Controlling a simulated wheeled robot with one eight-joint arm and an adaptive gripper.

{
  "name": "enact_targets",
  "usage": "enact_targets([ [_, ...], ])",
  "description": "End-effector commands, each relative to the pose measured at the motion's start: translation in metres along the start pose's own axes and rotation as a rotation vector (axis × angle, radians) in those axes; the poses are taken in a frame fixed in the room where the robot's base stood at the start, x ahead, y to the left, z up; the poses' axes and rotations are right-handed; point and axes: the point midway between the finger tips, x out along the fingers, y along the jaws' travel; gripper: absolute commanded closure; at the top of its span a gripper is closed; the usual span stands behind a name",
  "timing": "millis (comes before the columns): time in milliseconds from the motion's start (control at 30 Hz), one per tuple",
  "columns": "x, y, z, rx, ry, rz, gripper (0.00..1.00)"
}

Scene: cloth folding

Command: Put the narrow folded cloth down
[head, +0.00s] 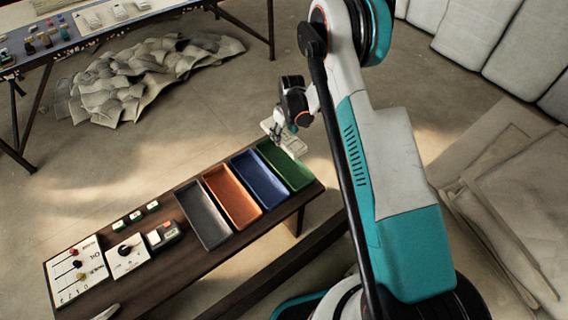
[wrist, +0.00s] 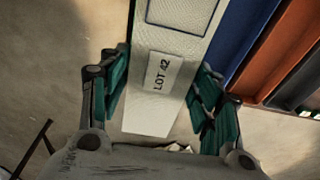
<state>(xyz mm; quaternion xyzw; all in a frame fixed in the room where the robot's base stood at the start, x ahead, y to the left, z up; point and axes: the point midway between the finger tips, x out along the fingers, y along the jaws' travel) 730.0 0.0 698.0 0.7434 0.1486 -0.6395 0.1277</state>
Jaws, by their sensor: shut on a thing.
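The narrow folded cloth (wrist: 152,115) is a pale strip with a "LOT 42" label and a dark outlined panel at its upper end. In the wrist view it runs between the two teal fingers of my gripper (wrist: 163,92). My gripper is shut on the cloth. In the head view my gripper (head: 279,143) is at the far end of the green tray (head: 308,180), with a small pale part of the cloth (head: 294,146) showing beside it. Whether the cloth touches the tray or bench cannot be told.
A dark wooden bench (head: 183,262) carries the green, blue (head: 262,182), orange (head: 231,197) and grey (head: 203,216) trays. Switch panels (head: 78,271) stand at its left end. A crumpled cloth heap (head: 140,75) lies on the floor by another table (head: 45,45).

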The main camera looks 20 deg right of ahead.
Motion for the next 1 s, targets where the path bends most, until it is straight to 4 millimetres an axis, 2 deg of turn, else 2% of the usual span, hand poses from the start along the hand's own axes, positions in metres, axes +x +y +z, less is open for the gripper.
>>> enact_targets([
  [33,0.018,0.000,0.002,0.000,0.000,0.000,0.68],
  [400,0.104,0.000,0.015,0.001,0.000,0.000,0.68],
  [533,0.123,0.000,0.018,0.001,0.000,0.000,0.68],
  [767,0.135,0.000,0.020,0.001,0.000,0.000,0.68],
  [1000,0.169,0.000,0.025,0.001,0.000,0.000,0.68],
])
